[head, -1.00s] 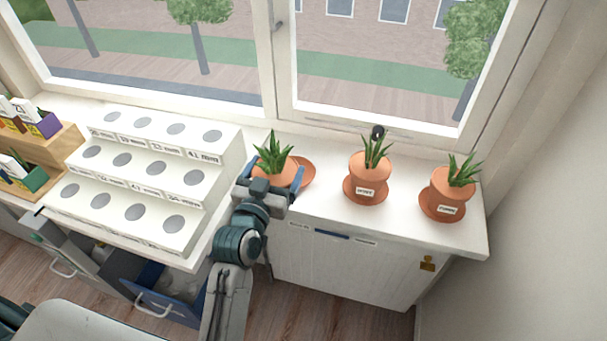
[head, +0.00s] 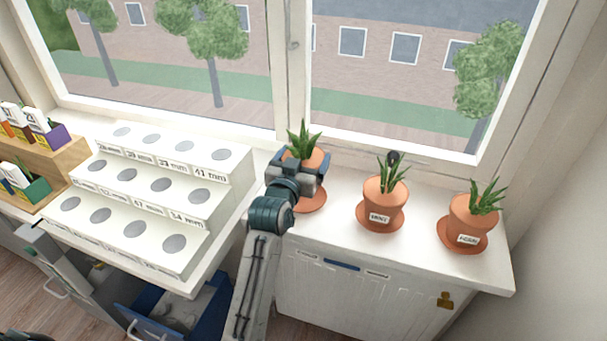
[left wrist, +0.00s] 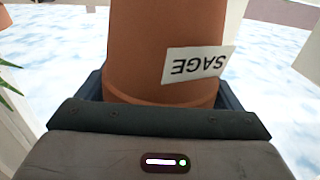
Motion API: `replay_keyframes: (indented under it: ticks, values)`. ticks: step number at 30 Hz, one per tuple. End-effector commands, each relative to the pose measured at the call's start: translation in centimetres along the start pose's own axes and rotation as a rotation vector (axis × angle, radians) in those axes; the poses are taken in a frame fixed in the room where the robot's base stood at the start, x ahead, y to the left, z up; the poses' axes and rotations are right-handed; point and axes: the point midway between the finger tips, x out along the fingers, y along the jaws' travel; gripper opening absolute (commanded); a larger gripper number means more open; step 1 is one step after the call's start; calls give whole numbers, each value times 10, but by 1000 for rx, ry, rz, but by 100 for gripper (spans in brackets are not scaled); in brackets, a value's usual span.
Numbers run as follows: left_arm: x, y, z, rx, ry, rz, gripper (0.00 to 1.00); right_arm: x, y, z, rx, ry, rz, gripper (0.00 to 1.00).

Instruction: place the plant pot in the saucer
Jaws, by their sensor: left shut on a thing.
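My left gripper (head: 301,164) is shut on a terracotta plant pot (head: 317,159) with a spiky green plant. In the left wrist view, the pot (left wrist: 145,45) sits between the fingers and its white label reads SAGE. The terracotta saucer (head: 314,203) is on the white sill, just below the gripper in the head view and partly hidden by it. The pot appears raised, apart from the saucer; its base is hidden behind the gripper.
Two labelled potted plants, one in the middle (head: 383,205) and one at right (head: 470,222), stand in saucers close to the right. A white stepped stand (head: 203,230) with round grey spots is at left. The window (head: 400,140) is behind.

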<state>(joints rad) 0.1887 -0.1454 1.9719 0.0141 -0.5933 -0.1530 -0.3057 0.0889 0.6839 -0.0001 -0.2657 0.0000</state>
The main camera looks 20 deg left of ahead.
Motion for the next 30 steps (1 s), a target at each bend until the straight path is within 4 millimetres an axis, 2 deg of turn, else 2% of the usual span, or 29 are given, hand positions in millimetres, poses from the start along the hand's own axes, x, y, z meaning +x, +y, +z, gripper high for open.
replay_keyframes:
  ticks: [12, 17, 23, 24, 25, 26, 30]
  values:
    - [0, 0, 40, 1, 5, -1, 17, -4, -7, 2, 4, -3, -8, 61]
    - [0, 0, 40, 0, 7, -1, 17, -4, -14, 4, 7, -5, -15, 61]
    - [0, 0, 43, 0, 6, -1, 17, -3, -13, 5, 6, -6, -14, 61]
    - [0, 0, 45, 0, 2, 0, 93, -3, -12, 5, 6, -6, -13, 61]
    - [0, 0, 45, 0, 2, 0, 99, -3, -12, 5, 5, -6, -12, 61]
    - [0, 0, 45, 0, 2, 0, 100, -3, -11, 5, 5, -6, -11, 61]
    - [0, 0, 45, 0, 2, 0, 100, -3, -7, 5, 3, -6, -7, 61]
